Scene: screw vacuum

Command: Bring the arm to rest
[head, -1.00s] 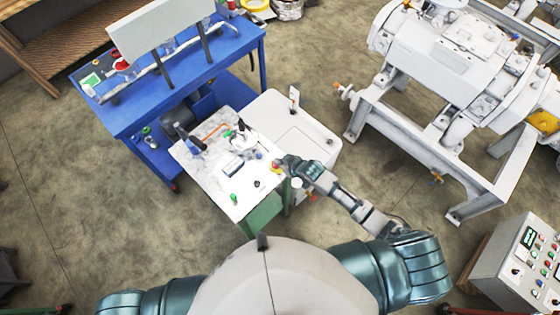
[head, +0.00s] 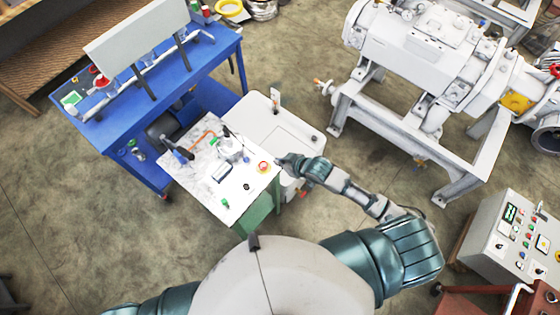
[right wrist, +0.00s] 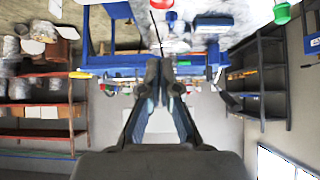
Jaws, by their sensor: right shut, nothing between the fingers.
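My right arm reaches forward from the right of my body in the head view. Its right gripper (head: 284,160) is at the right edge of the small white-topped table (head: 215,200), close to a red and yellow button (head: 263,167). In the right wrist view the two fingers of the right gripper (right wrist: 160,68) come together at their tips with nothing between them. My left gripper is not in view; only part of my left arm shows at the bottom left of the head view.
A blue workbench (head: 130,120) with a white panel (head: 135,38) stands at the back left. A large white vacuum machine (head: 420,50) on a frame fills the upper right. A control box (head: 515,240) with buttons stands at the lower right. Open floor lies between.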

